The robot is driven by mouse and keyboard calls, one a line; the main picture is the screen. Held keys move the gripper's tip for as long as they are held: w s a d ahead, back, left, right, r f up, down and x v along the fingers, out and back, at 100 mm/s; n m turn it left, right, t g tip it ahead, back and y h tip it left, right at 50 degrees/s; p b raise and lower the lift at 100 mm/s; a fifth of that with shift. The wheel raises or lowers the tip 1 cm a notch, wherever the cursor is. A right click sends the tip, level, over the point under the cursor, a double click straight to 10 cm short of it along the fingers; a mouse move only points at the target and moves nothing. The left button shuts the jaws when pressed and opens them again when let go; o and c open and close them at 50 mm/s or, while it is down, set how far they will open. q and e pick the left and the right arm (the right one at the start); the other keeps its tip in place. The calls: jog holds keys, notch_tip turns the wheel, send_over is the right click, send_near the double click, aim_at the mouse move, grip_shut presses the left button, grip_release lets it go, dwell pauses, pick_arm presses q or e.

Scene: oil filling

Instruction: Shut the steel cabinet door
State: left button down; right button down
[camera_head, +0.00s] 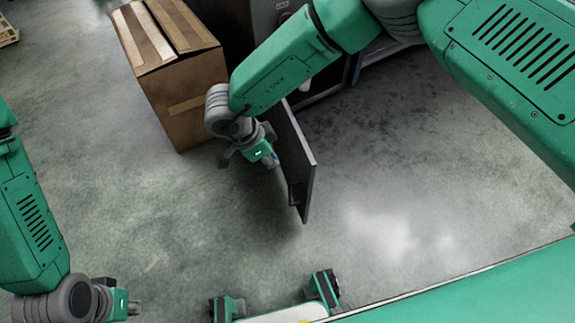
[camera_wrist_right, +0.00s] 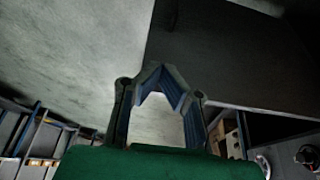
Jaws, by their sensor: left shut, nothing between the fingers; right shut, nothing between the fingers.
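The steel cabinet door (camera_head: 300,165) is a dark grey panel standing open, jutting out over the floor from the cabinet (camera_head: 328,88), which my right arm partly covers. A small dark handle shows near the door's lower outer end. My right gripper (camera_head: 271,160) is shut and empty, close against the left face of the door; I cannot tell whether it touches. In the right wrist view the shut fingertips (camera_wrist_right: 158,72) lie over the edge of the dark door panel (camera_wrist_right: 235,60). My left gripper (camera_head: 133,308) is shut and empty at the lower left, far from the door.
A cardboard box (camera_head: 188,100) stands on the floor left of the door, near my right gripper. The floor (camera_head: 400,190) right of the door is clear. Shelves with boxes (camera_wrist_right: 30,140) show in the right wrist view.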

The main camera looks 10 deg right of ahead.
jog(key=b, duration=0.4)
send_near(306, 178)
notch_tip(306, 178, down, 4)
jog(key=a, duration=0.2)
jog(key=shift+d+b, duration=0.35)
jog(key=shift+d, duration=1.55)
